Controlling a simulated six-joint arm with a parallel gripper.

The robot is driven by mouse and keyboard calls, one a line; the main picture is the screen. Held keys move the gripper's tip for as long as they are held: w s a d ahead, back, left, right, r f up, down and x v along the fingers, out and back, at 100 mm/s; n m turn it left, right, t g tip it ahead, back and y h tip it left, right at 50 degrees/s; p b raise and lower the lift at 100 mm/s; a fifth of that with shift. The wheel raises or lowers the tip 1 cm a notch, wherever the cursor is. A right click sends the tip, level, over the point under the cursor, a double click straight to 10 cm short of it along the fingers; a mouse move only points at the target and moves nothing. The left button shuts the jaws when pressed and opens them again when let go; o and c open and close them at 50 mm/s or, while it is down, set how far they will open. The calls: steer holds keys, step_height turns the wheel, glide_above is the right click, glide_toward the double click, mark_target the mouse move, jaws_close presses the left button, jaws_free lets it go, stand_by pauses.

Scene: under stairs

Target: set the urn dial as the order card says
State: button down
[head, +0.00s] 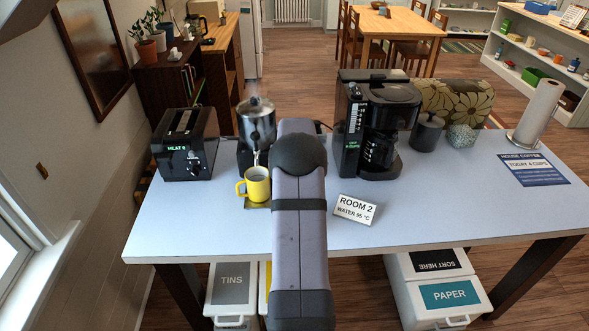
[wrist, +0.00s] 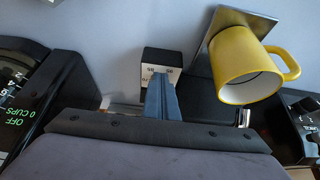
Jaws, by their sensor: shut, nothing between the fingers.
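The metal urn (head: 257,122) with a front tap stands left of my arm in the head view. The order card (head: 355,210) reads "ROOM 2, WATER 95 °C". In the wrist view a small dark box (wrist: 162,54) has a white face with small numerals, seemingly the urn dial. My gripper (wrist: 160,77) is shut and empty, its blue fingers in front of that face. They hide the middle of it, so I cannot read the setting or tell whether they touch. In the head view my arm hides the box and the fingers.
A yellow mug (head: 257,184) stands under the tap on a metal drip tray (wrist: 262,20), close beside the box. A toaster (head: 185,150) showing "HEAT 0" is at left. A coffee maker (head: 388,125) is at right, its display reading "OFF 0 CUPS" (wrist: 15,117). The front right tabletop is clear.

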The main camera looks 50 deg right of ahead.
steer(key=shift+w+a+r, duration=0.2)
steer(key=shift+w+a, duration=0.15)
steer(key=shift+w, duration=0.35)
stand_by(0.3)
steer(key=shift+s+a, duration=0.1)
steer(key=shift+a, duration=0.05)
steer(key=shift+s+a, duration=0.15)
steer(key=shift+a, duration=0.05)
stand_by(0.3)
steer(key=shift+r+p, duration=1.75)
steer(key=shift+r, duration=1.1)
